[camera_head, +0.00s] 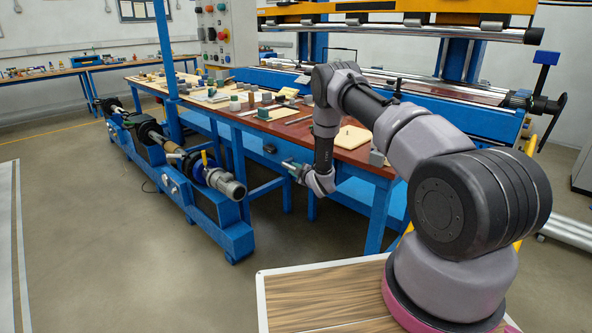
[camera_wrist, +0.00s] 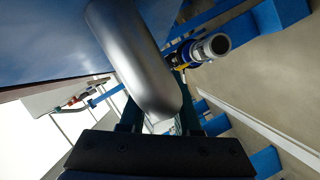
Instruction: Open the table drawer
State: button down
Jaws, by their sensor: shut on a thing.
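The worktable (camera_head: 354,154) has a red-brown top and a blue frame. In the head view my gripper (camera_head: 289,166) is low in front of its long front side, below the top's edge. In the wrist view a smooth grey metal bar with a rounded end, seemingly the drawer handle (camera_wrist: 132,55), lies between the two fingers of my gripper (camera_wrist: 160,118), which are shut on it. A blue panel (camera_wrist: 45,38), seemingly the drawer front or table side, fills the upper left of that view. The drawer's outline is hidden, and I cannot tell how far it is out.
A blue winding machine with a metal shaft end (camera_head: 226,184) stands on the floor to the left; it also shows in the wrist view (camera_wrist: 214,45). Small parts and boards lie on the tabletop. The floor between the machine and table is open.

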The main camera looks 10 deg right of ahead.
jog(key=s+a, duration=1.1)
jog(key=a, duration=0.4)
jog(key=shift+s+a, duration=0.3)
jog(key=shift+f, duration=0.1)
jog(key=c, duration=0.6)
grip_release()
jog(key=v, duration=1)
jog(key=shift+s+d+r, duration=0.1)
jog(key=shift+s+r, duration=0.15)
jog(key=shift+s, duration=0.05)
